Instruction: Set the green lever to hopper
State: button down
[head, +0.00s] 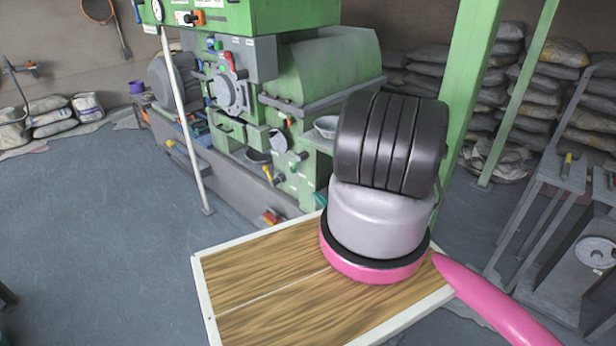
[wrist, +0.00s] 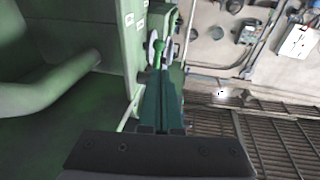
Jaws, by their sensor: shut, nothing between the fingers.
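In the wrist view, a small green lever (wrist: 158,51) with a rounded end stands upright, in front of a pale round disc on the side of the green machine. My gripper (wrist: 161,73) has its dark teal fingers together and empty. Their tips are just below the lever in the picture. I cannot tell whether they touch it. The lever's markings are too small to read, so its setting is unclear. In the head view, the green machine (head: 318,78) stands at the back centre, and I cannot pick out this lever or my gripper there.
A red lever (head: 230,62) and a yellow handle (head: 268,174) are on the machine's front. A green post (head: 470,85) stands at its right. Sacks (head: 535,85) are stacked behind. Grey floor (head: 90,220) is clear at the left. The wrist view shows a slatted grille (wrist: 285,130).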

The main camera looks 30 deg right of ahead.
aim_at(295, 171)
jog(key=x, duration=1.4)
jog(key=shift+d, duration=0.1)
jog(key=shift+w, duration=0.1)
jog(key=shift+w+r, duration=0.25)
jog(key=shift+w, duration=0.45)
jog(key=v, duration=1.1)
jog(key=shift+s+f, duration=0.2)
jog(key=shift+s, duration=0.2)
jog(key=shift+a, duration=0.2)
